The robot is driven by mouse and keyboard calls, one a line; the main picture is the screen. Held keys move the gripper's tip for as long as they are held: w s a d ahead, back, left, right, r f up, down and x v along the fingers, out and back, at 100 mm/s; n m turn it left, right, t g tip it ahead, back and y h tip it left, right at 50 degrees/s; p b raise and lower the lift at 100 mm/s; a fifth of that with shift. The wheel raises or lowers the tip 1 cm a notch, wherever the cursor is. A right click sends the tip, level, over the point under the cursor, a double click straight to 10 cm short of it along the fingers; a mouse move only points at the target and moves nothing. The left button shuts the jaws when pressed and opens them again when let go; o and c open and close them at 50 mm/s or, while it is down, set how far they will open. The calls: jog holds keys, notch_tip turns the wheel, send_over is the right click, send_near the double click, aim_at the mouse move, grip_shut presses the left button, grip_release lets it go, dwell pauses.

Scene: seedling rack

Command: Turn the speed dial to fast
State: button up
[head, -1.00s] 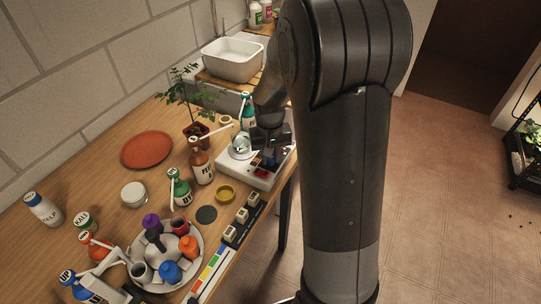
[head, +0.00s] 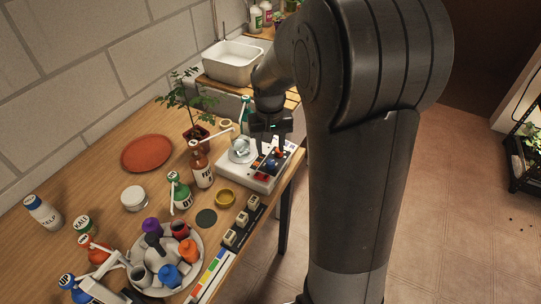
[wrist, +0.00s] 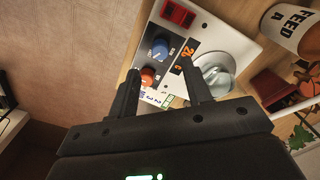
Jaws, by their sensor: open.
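The white device (head: 257,183) stands near the table's right edge. In the wrist view its panel (wrist: 212,30) carries a blue dial (wrist: 160,48), an orange dial (wrist: 148,76), a red switch (wrist: 178,13) and a dark display with orange digits. The lettering by the dials is too small to read, so I cannot tell which is the speed dial or where it points. My gripper (wrist: 158,72) is open and empty above the panel. The orange dial shows between its fingers, with the blue dial just beyond. In the head view my gripper (head: 271,138) hangs over the device's far part.
A glass vessel (head: 241,150) sits on the device's left side. A brown FEED bottle (head: 201,168) and a potted plant (head: 192,105) stand to its left.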

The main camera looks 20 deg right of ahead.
aim_at(270, 162)
jog(key=shift+r, duration=2.4)
notch_tip(270, 162, down, 11)
jog(key=m, duration=0.5)
jog(key=shift+c, duration=0.5)
